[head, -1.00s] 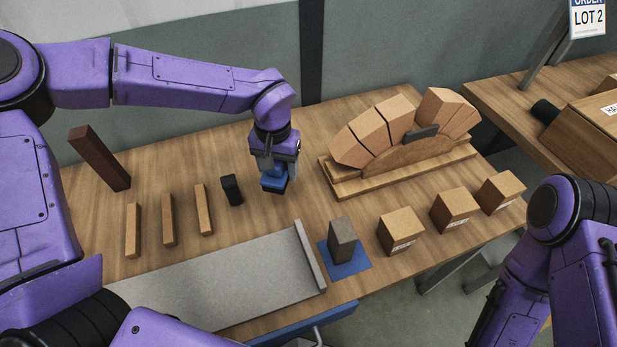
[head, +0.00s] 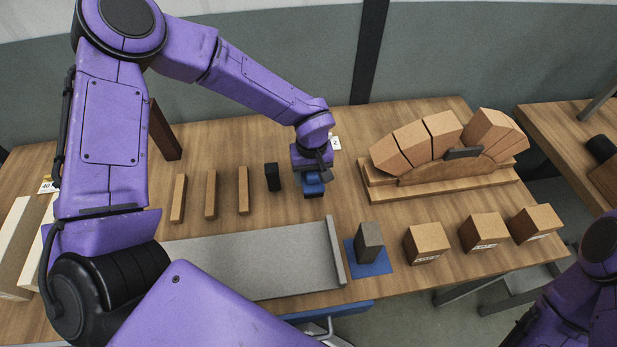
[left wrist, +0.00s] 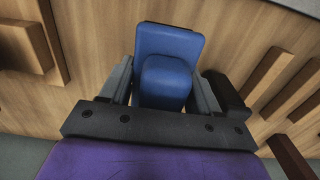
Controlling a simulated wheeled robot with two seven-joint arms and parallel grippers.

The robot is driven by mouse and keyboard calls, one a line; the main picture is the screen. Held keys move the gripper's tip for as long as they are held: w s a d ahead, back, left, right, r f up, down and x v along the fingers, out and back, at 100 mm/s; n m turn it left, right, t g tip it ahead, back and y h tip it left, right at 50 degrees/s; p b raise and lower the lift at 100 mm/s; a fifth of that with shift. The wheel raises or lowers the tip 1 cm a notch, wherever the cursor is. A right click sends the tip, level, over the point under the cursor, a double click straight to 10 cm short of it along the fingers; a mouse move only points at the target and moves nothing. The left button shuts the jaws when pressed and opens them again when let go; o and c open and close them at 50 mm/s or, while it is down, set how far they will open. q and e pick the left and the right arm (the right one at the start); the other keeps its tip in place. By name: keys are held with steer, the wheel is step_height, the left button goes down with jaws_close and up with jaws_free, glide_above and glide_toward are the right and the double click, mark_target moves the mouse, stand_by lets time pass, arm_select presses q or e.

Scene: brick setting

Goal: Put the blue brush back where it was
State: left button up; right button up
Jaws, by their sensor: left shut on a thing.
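My left gripper (head: 313,176) is shut on the blue brush (head: 313,189), right of a small black block (head: 272,177) on the table. In the left wrist view the blue brush (left wrist: 168,50) sits between the two grey fingers of the left gripper (left wrist: 162,88). The brush is low over the wooden table (head: 340,205); I cannot tell whether it touches. A small white tag with a 2 (head: 335,143) shows just behind the gripper. Only part of my right arm shows at the lower right; its gripper is out of view.
Several thin wooden bars (head: 211,194) stand left of the black block. A brick arch on a wooden form (head: 445,165) stands to the right. A grey board (head: 255,262), a grey block (head: 369,242) on a blue mat (head: 378,268) and labelled bricks (head: 427,244) lie in front.

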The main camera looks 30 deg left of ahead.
arm_select(q)
steer(key=f, duration=0.1)
steer(key=a+f+p, duration=0.1)
steer(key=f, duration=0.1)
steer(key=w+f, duration=0.1)
steer(key=shift+a+f, duration=0.15)
steer(key=shift+f, duration=0.1)
steer(key=shift+w+f, duration=0.1)
steer(key=shift+f, duration=0.2)
steer(key=shift+f, duration=0.1)
steer(key=o, duration=1.3)
steer(key=shift+r, duration=0.25)
step_height(320, 180, up, 12)
steer(key=shift+f+b, duration=0.15)
steer(key=shift+b, duration=0.5)
